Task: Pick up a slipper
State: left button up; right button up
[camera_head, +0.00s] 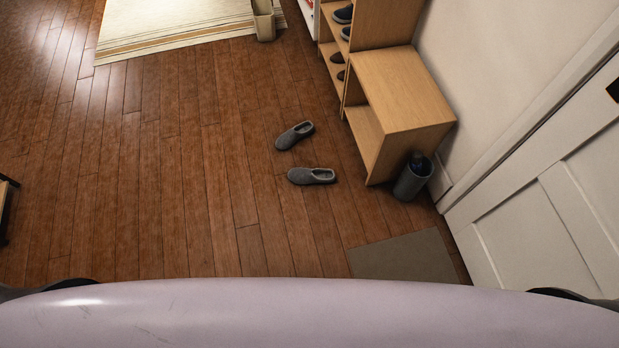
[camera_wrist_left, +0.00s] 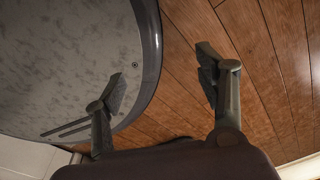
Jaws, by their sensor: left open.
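Two grey slippers lie on the wooden floor in the head view, a farther slipper (camera_head: 294,135) and a nearer slipper (camera_head: 311,176). They lie a little apart, left of the wooden bench. In the left wrist view, my left gripper (camera_wrist_left: 162,85) is open and empty, with its two fingers wide apart. Neither slipper shows in that view. My grippers do not show in the head view, so their distance from the slippers cannot be told. My right gripper is not in view.
A wooden bench (camera_head: 400,90) and a shoe shelf (camera_head: 334,50) with shoes stand right of the slippers. A dark bin (camera_head: 413,180) is beside the bench. A grey mat (camera_head: 403,258) lies before the white door (camera_head: 560,200). A striped rug (camera_head: 180,28) lies far back. Floor left of the slippers is clear.

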aim_at(300, 176)
jog(key=i+j+z, duration=0.15)
jog(key=z, duration=0.3)
jog(key=j+z, duration=0.25)
jog(key=z, duration=0.2)
jog(key=i+j+z, duration=0.1)
jog(key=j+z, duration=0.2)
jog(key=z, duration=0.2)
